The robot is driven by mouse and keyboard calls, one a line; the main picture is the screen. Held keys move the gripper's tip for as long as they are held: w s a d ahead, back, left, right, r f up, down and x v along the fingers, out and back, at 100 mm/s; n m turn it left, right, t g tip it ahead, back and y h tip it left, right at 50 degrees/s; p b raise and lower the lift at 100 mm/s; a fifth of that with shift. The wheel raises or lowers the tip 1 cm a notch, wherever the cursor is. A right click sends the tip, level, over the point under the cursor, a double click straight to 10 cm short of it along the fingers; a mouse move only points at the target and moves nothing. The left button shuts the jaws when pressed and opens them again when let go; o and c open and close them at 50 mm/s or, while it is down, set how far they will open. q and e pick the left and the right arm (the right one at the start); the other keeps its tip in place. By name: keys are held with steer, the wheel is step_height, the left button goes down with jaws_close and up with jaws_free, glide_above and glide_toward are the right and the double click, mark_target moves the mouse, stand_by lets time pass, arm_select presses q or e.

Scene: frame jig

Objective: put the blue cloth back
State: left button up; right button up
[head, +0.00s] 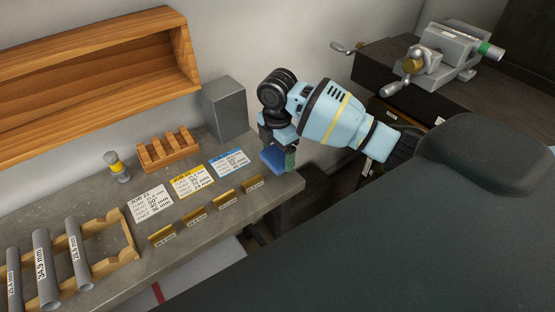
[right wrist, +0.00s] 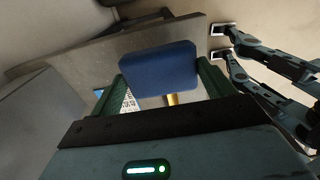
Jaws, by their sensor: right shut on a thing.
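The blue cloth (head: 272,160) is a small, flat, folded piece at the right end of the grey workbench (head: 235,202). My right gripper (head: 279,152) points down there and is shut on the cloth. In the right wrist view the cloth (right wrist: 160,70) sits between the two green fingers of the right gripper (right wrist: 168,84). The cloth appears held near the bench's right edge; I cannot tell whether it touches the top. My left gripper is not seen in the head view.
A grey block (head: 226,108) stands left of the right gripper. A wooden rack (head: 168,150), job cards (head: 190,181) and brass tags (head: 195,215) occupy the bench. Grey tubes (head: 45,268) lie in a wooden jig at left. A vise (head: 440,55) sits on the dark cabinet at right.

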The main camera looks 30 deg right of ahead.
mark_target(277, 155)
step_height(277, 155, down, 3)
steer(key=shift+f, duration=0.2)
steer(key=shift+f, duration=0.2)
steer(key=o, duration=0.8)
step_height(277, 155, up, 12)
steer(key=shift+r, duration=0.15)
steer(key=shift+s, duration=0.1)
stand_by(0.5)
